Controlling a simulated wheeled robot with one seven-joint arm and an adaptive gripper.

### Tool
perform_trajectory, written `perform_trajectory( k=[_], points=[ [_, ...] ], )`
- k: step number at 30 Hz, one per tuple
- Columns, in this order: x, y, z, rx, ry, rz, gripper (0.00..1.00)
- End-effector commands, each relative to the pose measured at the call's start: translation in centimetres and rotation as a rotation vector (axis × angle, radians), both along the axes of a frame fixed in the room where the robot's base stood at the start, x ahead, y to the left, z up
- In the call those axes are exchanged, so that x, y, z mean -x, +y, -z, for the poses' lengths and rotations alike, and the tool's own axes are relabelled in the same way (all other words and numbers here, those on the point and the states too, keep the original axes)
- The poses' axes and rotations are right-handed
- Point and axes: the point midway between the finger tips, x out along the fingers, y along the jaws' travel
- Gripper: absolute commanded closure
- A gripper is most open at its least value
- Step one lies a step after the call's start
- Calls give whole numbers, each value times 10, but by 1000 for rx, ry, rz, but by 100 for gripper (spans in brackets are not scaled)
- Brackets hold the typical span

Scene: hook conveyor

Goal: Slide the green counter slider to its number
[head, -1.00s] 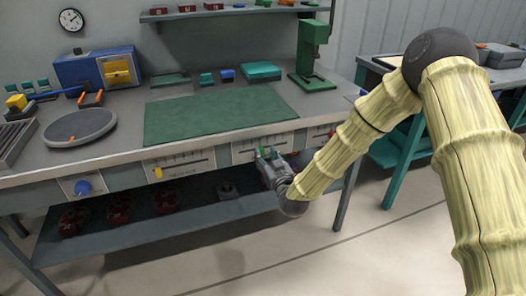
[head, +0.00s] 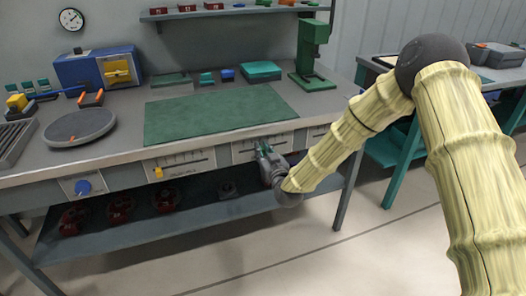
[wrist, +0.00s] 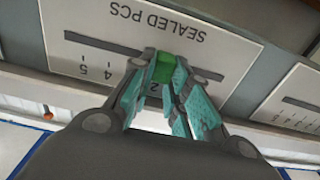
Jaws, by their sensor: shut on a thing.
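The green counter slider (wrist: 164,67) shows in the wrist view between my fingertips. It sits on the dark slot of a white panel marked "SEALED PCS" (wrist: 190,35), which appears upside down. The numbers 5, 4 and 2 can be read; the slider and fingers are close to the 2, and other numbers are hidden. My gripper (wrist: 163,82), with teal finger pads, is shut on the slider. In the head view my gripper (head: 264,149) is at the same panel (head: 241,151) on the bench front; the slider is hard to make out there.
Another panel with a yellow slider (head: 158,172) and a blue knob (head: 83,187) are to the left on the bench front. A lower shelf (head: 150,218) with red parts lies below. The bench edge is just above my gripper. The floor in front is clear.

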Motion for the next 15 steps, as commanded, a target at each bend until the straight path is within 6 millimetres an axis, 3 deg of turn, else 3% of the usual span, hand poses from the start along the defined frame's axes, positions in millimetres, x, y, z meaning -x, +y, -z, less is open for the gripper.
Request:
perform_trajectory(
  k=[5, 15],
  points=[
    [2, 5, 0, 0, 0, -1, 100],
    [18, 50, -1, 1, -1, -3, 100]
  ],
)
